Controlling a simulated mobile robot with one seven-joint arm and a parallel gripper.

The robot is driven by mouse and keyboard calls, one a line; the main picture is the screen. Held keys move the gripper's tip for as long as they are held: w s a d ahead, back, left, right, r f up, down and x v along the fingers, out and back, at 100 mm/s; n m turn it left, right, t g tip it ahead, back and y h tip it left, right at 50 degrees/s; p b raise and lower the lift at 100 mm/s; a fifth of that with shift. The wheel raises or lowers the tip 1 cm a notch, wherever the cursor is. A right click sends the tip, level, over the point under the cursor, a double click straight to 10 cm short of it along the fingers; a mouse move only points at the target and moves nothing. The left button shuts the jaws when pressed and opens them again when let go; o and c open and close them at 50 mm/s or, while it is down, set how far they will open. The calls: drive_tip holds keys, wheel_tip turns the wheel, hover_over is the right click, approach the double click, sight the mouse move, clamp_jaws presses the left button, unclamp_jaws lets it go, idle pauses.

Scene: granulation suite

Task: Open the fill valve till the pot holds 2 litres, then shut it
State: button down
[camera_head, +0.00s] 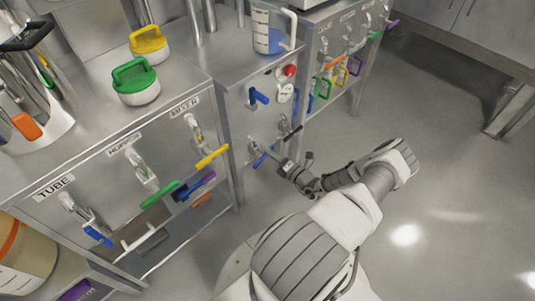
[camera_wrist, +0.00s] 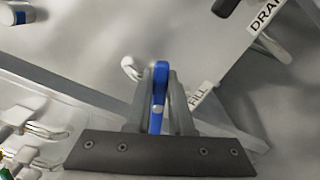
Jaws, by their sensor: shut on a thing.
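The fill valve's blue lever (camera_wrist: 158,97) stands between my gripper's (camera_wrist: 161,80) two grey fingers, which are shut on it. The FILL label (camera_wrist: 201,95) is just right of the fingers. In the head view my gripper (camera_head: 276,161) is low on the middle cabinet's front, at the blue lever (camera_head: 261,157). The clear pot (camera_head: 268,32) with a white handle and graduation marks stands on top of that cabinet. Bluish liquid shows in its lower part; the marks are too small to read.
A DRAIN label (camera_wrist: 265,15) is at the wrist view's upper right. A black lever (camera_head: 292,132), another blue lever (camera_head: 259,96), a red button (camera_head: 290,70) and a white dial (camera_head: 286,92) are on the panel. Cabinets with coloured levers flank it. The floor (camera_head: 440,180) at right is clear.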

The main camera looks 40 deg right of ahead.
drive_tip(key=shift+d+f+m+b, duration=0.15)
drive_tip(key=shift+f+m, duration=0.15)
drive_tip(key=shift+m, duration=0.8)
drive_tip(key=shift+a+f+m+b, duration=0.15)
drive_tip(key=shift+f+m, duration=0.15)
drive_tip(key=shift+m, duration=0.8)
drive_tip(key=shift+d, duration=0.1)
drive_tip(key=c, duration=0.8)
unclamp_jaws()
drive_tip(key=s+d+p, duration=0.1)
drive_tip(key=s+p, duration=0.2)
drive_tip(key=s, duration=1.4)
drive_tip(key=shift+s+d, duration=0.15)
drive_tip(key=shift+s, duration=0.05)
